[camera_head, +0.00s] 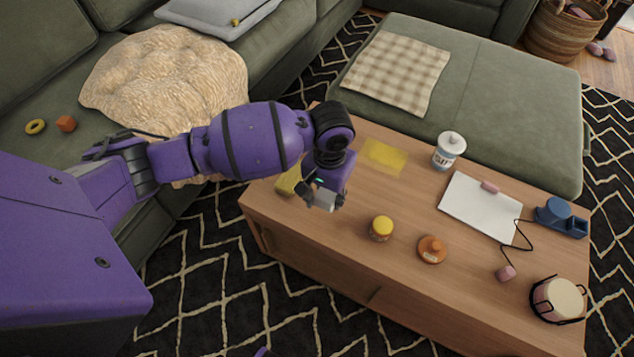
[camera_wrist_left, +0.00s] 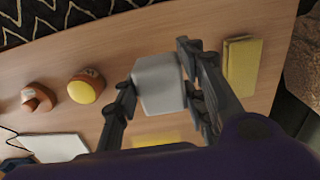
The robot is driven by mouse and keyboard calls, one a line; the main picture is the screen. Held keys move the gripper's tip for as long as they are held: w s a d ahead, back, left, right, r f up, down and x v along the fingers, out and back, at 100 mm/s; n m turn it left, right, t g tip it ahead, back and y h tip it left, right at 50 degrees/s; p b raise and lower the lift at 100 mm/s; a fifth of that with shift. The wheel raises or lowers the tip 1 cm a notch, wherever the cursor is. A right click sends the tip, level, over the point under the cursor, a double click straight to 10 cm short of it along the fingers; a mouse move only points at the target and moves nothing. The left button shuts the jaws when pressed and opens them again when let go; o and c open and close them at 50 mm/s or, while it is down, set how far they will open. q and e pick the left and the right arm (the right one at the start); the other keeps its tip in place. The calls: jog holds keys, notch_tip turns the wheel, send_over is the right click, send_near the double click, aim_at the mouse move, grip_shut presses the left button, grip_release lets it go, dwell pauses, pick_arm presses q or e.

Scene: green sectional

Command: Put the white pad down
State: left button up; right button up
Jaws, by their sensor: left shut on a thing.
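The white pad (camera_head: 325,199) is a small pale block between the fingers of my left gripper (camera_head: 322,192), over the left end of the wooden coffee table (camera_head: 340,245). In the left wrist view the pad (camera_wrist_left: 158,84) sits between both fingers of the left gripper (camera_wrist_left: 158,92), which is shut on it. The wood shows around the pad; I cannot tell how far above the top it is. My right gripper is not in view.
On the table are a folded yellow cloth (camera_wrist_left: 242,66), a flat yellow sheet (camera_head: 384,157), a yellow-lidded jar (camera_head: 381,228), an orange-brown round object (camera_head: 432,249), a white canister (camera_head: 449,150), a white board (camera_head: 480,208), a blue device (camera_head: 561,218) and a pink pot (camera_head: 557,299).

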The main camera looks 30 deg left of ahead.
aim_at(330, 194)
pick_arm(q)
jog(key=w+f+b, duration=0.1)
jog(key=w+f, duration=0.1)
jog(key=f, duration=0.1)
jog(key=shift+w+a, duration=0.1)
jog(key=shift+w, duration=0.05)
jog(key=shift+w+f, duration=0.35)
jog(key=shift+w, duration=0.15)
jog(key=shift+w+f+b, duration=0.15)
jog(key=shift+f+b, duration=0.05)
jog(key=shift+b, duration=0.2)
jog(key=f+b, duration=0.2)
jog(key=f, duration=0.1)
jog(key=shift+w+a+f, duration=0.1)
jog(key=shift+w+f, duration=0.1)
jog(key=shift+f, duration=0.1)
jog(key=shift+r, duration=0.1)
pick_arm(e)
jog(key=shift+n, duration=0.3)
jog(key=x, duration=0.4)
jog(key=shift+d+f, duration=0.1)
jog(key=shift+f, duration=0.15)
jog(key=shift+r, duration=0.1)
pick_arm(q)
jog(key=o, duration=1)
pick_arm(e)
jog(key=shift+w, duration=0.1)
